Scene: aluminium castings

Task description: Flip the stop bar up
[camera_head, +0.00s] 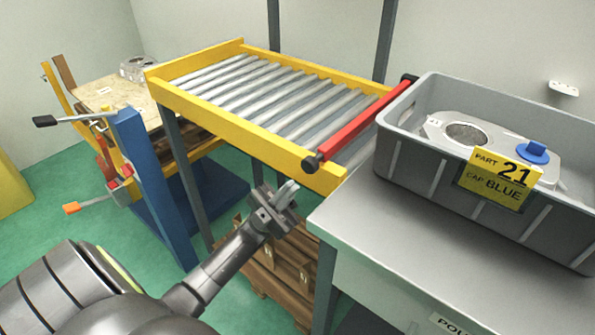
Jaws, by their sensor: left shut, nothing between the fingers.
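The red stop bar (365,126) lies across the near right end of the roller conveyor (255,95), with dark ends, one by the yellow rail and one by the grey crate. It appears to lie low, roughly level with the rails. My left gripper (287,190) is below and to the left of the bar's near end, in front of the yellow rail. It is shut and empty, and apart from the bar. My right gripper is not in view.
A grey crate (400,149) holding a casting (434,132) with a blue cap (533,152) stands on the grey table (420,235) at right. A blue post (150,185) with clamps stands at left. Wooden pallets (283,262) lie below the conveyor.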

